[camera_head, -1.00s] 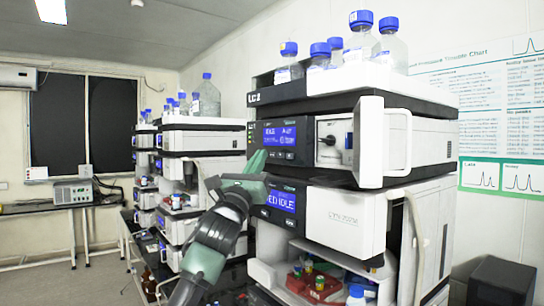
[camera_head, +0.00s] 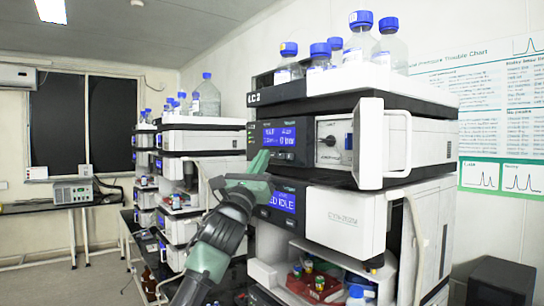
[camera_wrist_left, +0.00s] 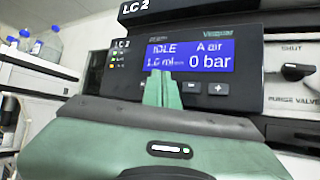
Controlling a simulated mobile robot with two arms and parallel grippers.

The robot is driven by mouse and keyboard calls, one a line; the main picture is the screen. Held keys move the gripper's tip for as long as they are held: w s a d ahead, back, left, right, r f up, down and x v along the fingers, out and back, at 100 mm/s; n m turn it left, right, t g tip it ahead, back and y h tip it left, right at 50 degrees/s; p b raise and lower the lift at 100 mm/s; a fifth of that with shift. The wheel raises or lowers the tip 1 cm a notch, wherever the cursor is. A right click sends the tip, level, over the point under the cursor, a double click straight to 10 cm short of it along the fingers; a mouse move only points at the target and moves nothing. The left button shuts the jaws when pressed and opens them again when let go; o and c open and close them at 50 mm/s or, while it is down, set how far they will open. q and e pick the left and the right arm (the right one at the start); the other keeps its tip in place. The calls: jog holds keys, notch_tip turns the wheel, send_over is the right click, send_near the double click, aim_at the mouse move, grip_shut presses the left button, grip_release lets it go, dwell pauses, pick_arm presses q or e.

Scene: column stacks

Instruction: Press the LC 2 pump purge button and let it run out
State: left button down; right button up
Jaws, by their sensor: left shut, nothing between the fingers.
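The LC 2 pump (camera_head: 275,138) is the upper module of the near column stack, with a lit blue display. In the left wrist view its display (camera_wrist_left: 190,56) reads IDLE, A air, about 1.0 ml/min and 0 bar. My left gripper (camera_head: 262,156) is shut and empty, its fingertips at the panel's lower left. In the left wrist view the fingertips (camera_wrist_left: 162,78) overlap the display's lower edge; I cannot tell whether they touch. Minus (camera_wrist_left: 193,88) and plus buttons (camera_wrist_left: 218,88) show to their right. Any button behind the fingers is hidden. My right gripper is not in view.
A white handle (camera_head: 370,142) juts out right of the pump panel. The purge valve knob (camera_wrist_left: 297,72) sits right of the display, under the word SHUT. Solvent bottles (camera_head: 361,40) stand on top. A second stack (camera_head: 203,140) stands behind at left.

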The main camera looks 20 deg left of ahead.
pick_arm(q)
jog(key=shift+w+d, duration=0.25)
jog(key=shift+w, duration=0.1)
dwell(0.6)
jog(key=shift+s+a, duration=0.55)
jog(key=shift+s, duration=0.15)
jog(key=s+a, duration=0.1)
jog(key=s, duration=0.1)
jog(key=s+a, duration=0.2)
jog(key=shift+p, duration=0.35)
dwell(0.7)
